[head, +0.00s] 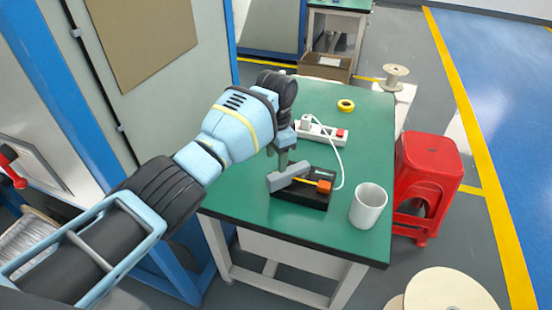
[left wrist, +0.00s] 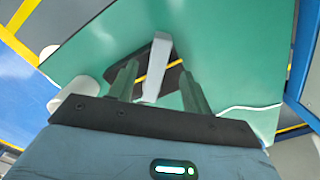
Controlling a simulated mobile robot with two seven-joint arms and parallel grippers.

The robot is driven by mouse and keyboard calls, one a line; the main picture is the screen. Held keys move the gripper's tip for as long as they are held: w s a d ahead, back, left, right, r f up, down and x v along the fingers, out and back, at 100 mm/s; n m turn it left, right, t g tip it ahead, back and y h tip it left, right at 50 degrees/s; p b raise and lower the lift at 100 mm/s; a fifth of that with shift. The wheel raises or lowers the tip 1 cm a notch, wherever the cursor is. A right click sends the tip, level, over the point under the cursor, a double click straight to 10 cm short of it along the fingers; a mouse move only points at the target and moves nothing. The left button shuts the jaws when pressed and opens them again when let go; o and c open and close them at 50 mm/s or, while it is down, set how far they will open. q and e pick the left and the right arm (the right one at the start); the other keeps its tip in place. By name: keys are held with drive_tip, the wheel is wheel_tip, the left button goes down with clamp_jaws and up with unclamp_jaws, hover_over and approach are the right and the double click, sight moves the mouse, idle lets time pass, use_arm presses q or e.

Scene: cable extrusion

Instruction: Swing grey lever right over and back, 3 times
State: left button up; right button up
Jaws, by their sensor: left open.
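The grey lever (head: 288,177) sits on a black box (head: 298,199) on the green table. It slants across the left part of the box, and a yellow strip and an orange block (head: 324,186) lie to its right. My left gripper (head: 284,160) points down just above and behind the lever. In the left wrist view my left gripper (left wrist: 158,68) is open, with the lever (left wrist: 157,62) showing between its two fingers. I cannot tell whether either finger touches it. My right gripper is not in view.
A white mug (head: 368,206) stands right of the box. A red stool (head: 427,180) stands beside the green table (head: 250,215).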

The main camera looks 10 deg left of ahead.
sight(268, 183)
use_arm(q)
drive_tip(key=w+a+f+t+h+b, duration=0.1)
drive_tip(key=w+a+f+t+h, duration=0.25)
drive_tip(key=a, duration=0.25)
drive_tip(key=s+t+h, duration=0.2)
drive_tip(key=s+h, duration=0.2)
drive_tip(key=s, duration=0.4)
drive_tip(key=shift+y, duration=0.25)
drive_tip(key=shift+b+x, duration=0.8)
drive_tip(key=shift+x, duration=3.2)
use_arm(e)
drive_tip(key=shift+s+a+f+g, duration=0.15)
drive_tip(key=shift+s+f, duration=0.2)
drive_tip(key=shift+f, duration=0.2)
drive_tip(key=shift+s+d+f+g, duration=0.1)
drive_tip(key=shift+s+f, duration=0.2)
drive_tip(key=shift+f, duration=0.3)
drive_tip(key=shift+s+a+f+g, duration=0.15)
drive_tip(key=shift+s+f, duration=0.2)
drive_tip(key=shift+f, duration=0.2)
use_arm(q)
drive_tip(key=shift+s+a+f, duration=0.15)
drive_tip(key=shift+f, duration=0.05)
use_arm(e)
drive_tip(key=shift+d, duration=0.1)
use_arm(q)
clamp_jaws()
